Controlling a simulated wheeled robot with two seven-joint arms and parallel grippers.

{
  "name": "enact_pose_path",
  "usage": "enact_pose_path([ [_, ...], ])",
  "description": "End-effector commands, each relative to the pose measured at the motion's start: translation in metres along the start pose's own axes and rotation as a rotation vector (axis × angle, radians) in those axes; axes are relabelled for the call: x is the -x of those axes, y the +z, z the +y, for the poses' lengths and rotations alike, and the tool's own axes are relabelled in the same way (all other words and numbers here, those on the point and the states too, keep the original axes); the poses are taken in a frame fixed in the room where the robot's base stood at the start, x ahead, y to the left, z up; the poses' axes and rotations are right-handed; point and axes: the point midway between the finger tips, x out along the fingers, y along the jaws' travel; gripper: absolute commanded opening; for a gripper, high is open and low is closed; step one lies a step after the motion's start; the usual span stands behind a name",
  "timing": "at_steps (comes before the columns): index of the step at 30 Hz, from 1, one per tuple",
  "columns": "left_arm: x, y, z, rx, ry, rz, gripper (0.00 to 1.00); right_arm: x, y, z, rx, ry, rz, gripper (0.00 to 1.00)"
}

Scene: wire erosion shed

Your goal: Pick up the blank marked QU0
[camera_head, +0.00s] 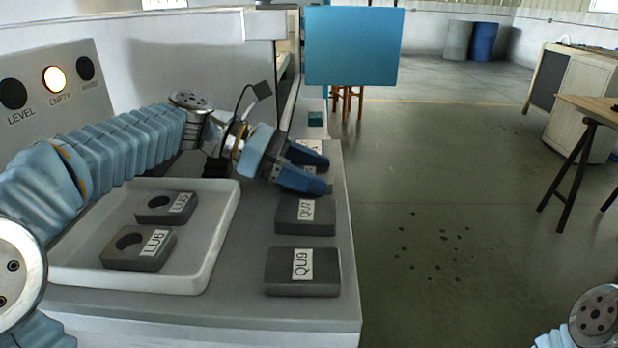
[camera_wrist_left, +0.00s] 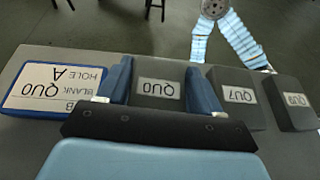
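The grey blank marked QU0 (camera_wrist_left: 158,88) stands in the row of blanks, between the fingers of my left gripper (camera_wrist_left: 160,82) in the left wrist view. In the head view the left gripper (camera_head: 308,168) is over the far part of the row and hides most of that blank. Its two blue fingers are wide apart, one on each side of QU0. I cannot see clear contact. A blue-edged card reading BLANK QU0, HOLE A (camera_wrist_left: 52,88) lies beside it. My right gripper is out of view; only part of the right arm shows.
The QU7 blank (camera_head: 305,217) and QU9 blank (camera_head: 302,272) stand nearer in the same row along the bench's right edge. A white tray (camera_head: 222,225) holds LU-marked blanks with holes. A lamp panel (camera_head: 60,55) stands behind. Open floor lies to the right.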

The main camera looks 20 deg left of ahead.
Motion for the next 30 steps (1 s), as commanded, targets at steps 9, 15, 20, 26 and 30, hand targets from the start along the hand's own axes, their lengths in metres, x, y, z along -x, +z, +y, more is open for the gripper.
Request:
enact_pose_path([
  [9,0.001,0.002,0.0,-0.002,0.002,-0.002,0.01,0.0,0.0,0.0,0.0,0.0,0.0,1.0],
  [15,0.001,0.003,0.0,-0.003,0.002,-0.002,0.01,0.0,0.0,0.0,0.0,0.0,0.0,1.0],
  [20,0.006,0.016,0.0,-0.006,0.002,-0.003,0.01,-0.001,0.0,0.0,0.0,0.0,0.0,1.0],
  [26,0.011,0.057,-0.018,-0.009,0.0,-0.003,0.01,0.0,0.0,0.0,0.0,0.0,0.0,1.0],
  [30,0.009,0.093,-0.039,-0.009,0.001,-0.003,0.01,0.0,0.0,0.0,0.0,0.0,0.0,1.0],
])
